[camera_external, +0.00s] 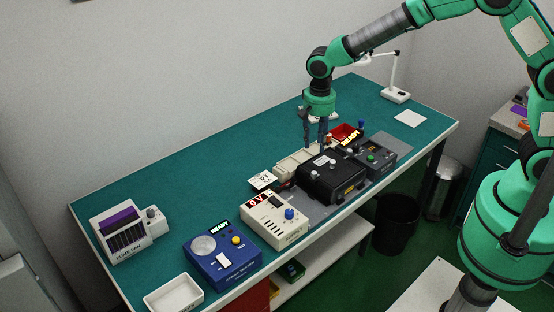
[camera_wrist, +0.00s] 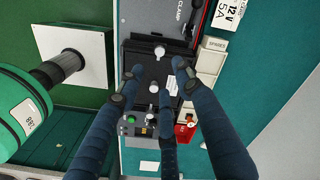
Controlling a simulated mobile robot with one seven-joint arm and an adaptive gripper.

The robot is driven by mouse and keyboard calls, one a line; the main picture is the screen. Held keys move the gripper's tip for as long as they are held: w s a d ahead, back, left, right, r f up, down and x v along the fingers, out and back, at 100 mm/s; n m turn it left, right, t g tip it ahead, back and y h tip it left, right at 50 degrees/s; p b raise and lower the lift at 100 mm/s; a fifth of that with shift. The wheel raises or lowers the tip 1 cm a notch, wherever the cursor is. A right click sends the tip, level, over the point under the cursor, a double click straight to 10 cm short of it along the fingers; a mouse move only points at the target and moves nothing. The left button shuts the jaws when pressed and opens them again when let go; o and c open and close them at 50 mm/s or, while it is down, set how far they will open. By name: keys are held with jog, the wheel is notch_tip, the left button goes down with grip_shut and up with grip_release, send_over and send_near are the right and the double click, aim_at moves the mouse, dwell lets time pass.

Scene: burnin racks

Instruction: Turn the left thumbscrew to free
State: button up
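A black box (camera_external: 331,178) with pale knobs on top sits on the bench; in the wrist view it (camera_wrist: 147,62) lies below the fingers. In the outside view a pale knob (camera_external: 322,160) shows on the lid. I cannot tell for sure which is the left thumbscrew. My gripper (camera_external: 316,146) points down above the box's back edge. Its dark blue fingers (camera_wrist: 157,76) are spread, with nothing visible held; contact with any knob is unclear.
A beige tray (camera_external: 291,163) and a 0V meter (camera_external: 273,221) are left.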

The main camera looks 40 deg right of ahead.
aim_at(316, 173)
notch_tip(316, 173, down, 13)
jog(key=shift+r+b, duration=0.15)
jog(key=shift+b, duration=0.15)
dwell(0.5)
grip_shut()
